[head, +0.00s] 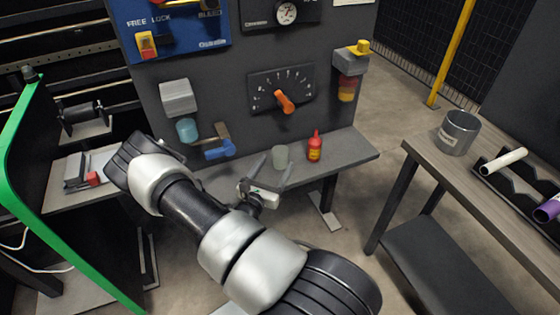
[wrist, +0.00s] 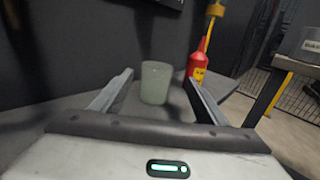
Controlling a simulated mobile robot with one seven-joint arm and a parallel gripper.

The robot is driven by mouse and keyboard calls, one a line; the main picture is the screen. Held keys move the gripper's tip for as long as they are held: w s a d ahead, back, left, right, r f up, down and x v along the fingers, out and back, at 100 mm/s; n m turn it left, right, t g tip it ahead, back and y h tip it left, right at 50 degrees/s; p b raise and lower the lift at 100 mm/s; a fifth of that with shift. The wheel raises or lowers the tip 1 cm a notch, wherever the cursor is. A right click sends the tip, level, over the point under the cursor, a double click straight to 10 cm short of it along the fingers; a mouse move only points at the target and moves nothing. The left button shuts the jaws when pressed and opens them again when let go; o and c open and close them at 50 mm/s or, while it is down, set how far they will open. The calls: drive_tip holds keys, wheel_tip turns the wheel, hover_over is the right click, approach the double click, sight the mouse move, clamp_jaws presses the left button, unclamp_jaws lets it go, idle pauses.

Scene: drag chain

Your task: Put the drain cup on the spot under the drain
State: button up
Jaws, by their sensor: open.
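A pale translucent green cup (head: 280,156), which looks like the drain cup, stands upright on the grey shelf (head: 345,152) below the panel. It also shows in the wrist view (wrist: 155,83), between the finger tips and a little beyond them. My gripper (head: 279,161) is open and empty, with its fingers reaching toward the cup from the near side. I cannot tell whether either finger touches it. Two bowl units hang on the panel: one with a blue bowl (head: 187,130) at left, one with an orange-red bowl (head: 347,89) at right. No marked spot is clear beneath either.
A red bottle (head: 314,147) stands just right of the cup, close to the right finger. A hammer with a blue part (head: 219,150) is at the left. A metal cup (head: 459,132) stands on the right table (head: 440,160). A green-edged panel (head: 22,115) stands at far left.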

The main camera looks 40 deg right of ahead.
sight(277, 158)
drive_tip(key=shift+w+b+x, duration=0.15)
drive_tip(key=shift+b+x, duration=0.1)
drive_tip(key=shift+x, duration=1.4)
drive_tip(key=shift+w+b+x, duration=0.15)
drive_tip(key=shift+b+x, duration=0.05)
drive_tip(key=shift+x, duration=1.5)
drive_tip(key=shift+a+r, duration=0.15)
drive_tip(key=shift+a, duration=0.05)
drive_tip(key=c, duration=1.2)
